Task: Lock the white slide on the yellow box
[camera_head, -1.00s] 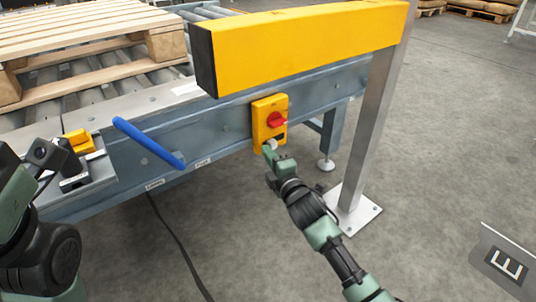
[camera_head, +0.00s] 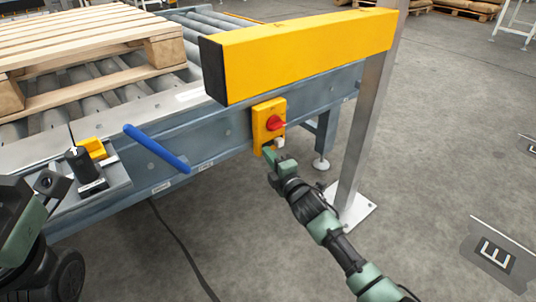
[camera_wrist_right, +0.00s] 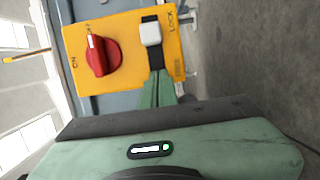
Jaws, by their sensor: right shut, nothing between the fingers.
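The yellow box (camera_head: 263,135) is fixed to the side of the conveyor frame, with a red rotary knob (camera_head: 276,123) on it. The white slide (camera_head: 280,141) sits below the knob, toward the box's right side. In the right wrist view the slide (camera_wrist_right: 151,33) is near the end of its dark slot beside the "LOCK" label (camera_wrist_right: 171,20). My right gripper (camera_head: 268,153) is shut and empty, its fingertips (camera_wrist_right: 158,86) at the slot's other end, apart from the slide. My left arm's green end (camera_head: 18,215) shows at the left edge; its fingers cannot be made out.
A yellow beam (camera_head: 305,55) on a grey post (camera_head: 368,135) stands above and right of the box. A blue handle (camera_head: 157,148) sticks out left of it. A wooden pallet (camera_head: 90,40) lies on rollers. The floor in front is open.

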